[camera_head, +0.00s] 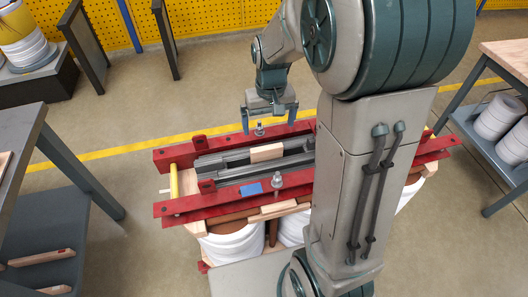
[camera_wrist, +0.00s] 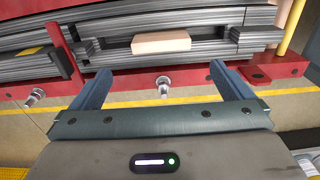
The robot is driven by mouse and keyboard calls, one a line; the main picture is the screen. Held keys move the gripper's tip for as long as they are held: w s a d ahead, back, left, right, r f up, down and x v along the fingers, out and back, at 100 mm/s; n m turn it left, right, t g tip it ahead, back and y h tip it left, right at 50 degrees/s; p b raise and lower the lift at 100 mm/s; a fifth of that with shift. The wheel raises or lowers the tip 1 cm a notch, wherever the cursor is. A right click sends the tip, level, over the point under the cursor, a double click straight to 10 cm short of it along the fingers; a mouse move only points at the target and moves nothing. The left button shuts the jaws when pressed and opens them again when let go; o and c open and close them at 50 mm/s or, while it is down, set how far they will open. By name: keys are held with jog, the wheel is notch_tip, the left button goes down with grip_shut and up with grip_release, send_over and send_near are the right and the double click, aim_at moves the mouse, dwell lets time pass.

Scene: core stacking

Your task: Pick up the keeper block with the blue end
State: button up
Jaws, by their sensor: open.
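A pale wooden block (camera_head: 266,152) lies on the grey layered core (camera_head: 225,160) inside a red frame. It also shows in the wrist view (camera_wrist: 160,42), beyond my fingertips. I see no blue end on it. A blue patch (camera_head: 251,189) sits on the near red beam; I cannot tell if it belongs to a block. Another pale wooden piece (camera_head: 278,208) lies along the frame's near side. My gripper (camera_head: 270,121) is open and empty above the frame's far side, apart from the block. The wrist view shows both its fingers (camera_wrist: 160,70) with nothing between them.
Metal bolts stand on the far beam (camera_head: 259,129) and near beam (camera_head: 277,181). A yellow rod (camera_head: 174,182) crosses the frame's left end. A grey table (camera_head: 18,140) stands at left and a shelf bench (camera_head: 505,60) at right. My arm hides the frame's right part.

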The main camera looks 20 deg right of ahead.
aim_at(268, 161)
jog(key=w+f, duration=0.2)
jog(key=f, duration=0.1)
jog(key=shift+b, duration=0.3)
notch_tip(268, 161, down, 8)
jog(key=shift+f+b, duration=0.25)
jog(key=shift+b, duration=0.2)
jog(key=f, duration=0.1)
jog(key=s+f, duration=0.1)
jog(key=f, duration=0.1)
jog(key=s+f, duration=0.1)
jog(key=shift+s+a+f+b, duration=0.15)
jog(key=shift+s+b, duration=0.1)
jog(key=shift+b, duration=0.1)
jog(key=shift+w+f+g, duration=0.3)
jog(key=shift+w+f, duration=0.35)
jog(key=shift+f, duration=0.3)
jog(key=shift+s+r, duration=0.1)
jog(key=shift+r, duration=0.15)
jog(key=shift+c, duration=0.3)
jog(key=shift+r, duration=0.15)
jog(key=c, duration=0.7)
